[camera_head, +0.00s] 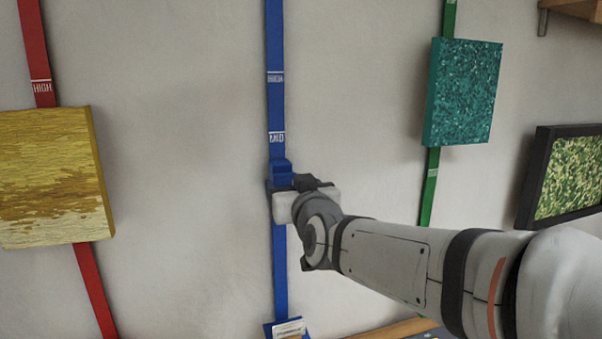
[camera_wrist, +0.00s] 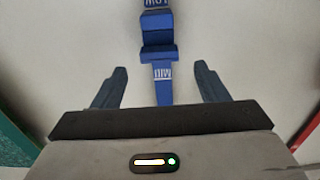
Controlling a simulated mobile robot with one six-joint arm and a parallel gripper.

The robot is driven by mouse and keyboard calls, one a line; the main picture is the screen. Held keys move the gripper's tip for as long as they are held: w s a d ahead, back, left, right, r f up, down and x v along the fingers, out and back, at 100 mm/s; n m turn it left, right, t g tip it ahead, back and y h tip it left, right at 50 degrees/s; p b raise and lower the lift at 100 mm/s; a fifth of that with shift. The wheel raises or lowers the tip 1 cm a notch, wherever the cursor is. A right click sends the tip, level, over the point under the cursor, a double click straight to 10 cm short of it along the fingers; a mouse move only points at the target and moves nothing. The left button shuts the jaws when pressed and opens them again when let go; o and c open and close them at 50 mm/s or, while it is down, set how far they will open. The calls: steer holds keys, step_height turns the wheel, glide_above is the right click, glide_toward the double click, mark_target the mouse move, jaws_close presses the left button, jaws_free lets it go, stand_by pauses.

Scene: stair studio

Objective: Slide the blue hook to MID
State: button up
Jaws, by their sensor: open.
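The blue hook (camera_head: 281,171) sits on the vertical blue rail (camera_head: 275,40), just below the white MID mark (camera_head: 277,138). The HIGH mark (camera_head: 275,77) is farther up. My gripper (camera_head: 297,184) is in front of the rail at about the hook's height and partly hides it. In the wrist view the blue hook (camera_wrist: 157,38) lies between the LOW mark (camera_wrist: 156,3) and the MID mark (camera_wrist: 162,72). There my gripper (camera_wrist: 162,70) is open, one finger on each side of the rail, with the hook beyond the fingertips and nothing between them but rail.
A red rail (camera_head: 90,280) with a yellow picture (camera_head: 50,180) is at left. A green rail (camera_head: 430,190) with a teal picture (camera_head: 463,92) is at right, and a black-framed picture (camera_head: 565,175) beyond it. A blue item with a white label (camera_head: 289,329) is at the rail's bottom.

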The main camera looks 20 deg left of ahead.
mark_target(286, 177)
steer(key=shift+p+x, duration=0.7)
steer(key=shift+x, duration=1.55)
steer(key=shift+c, duration=0.6)
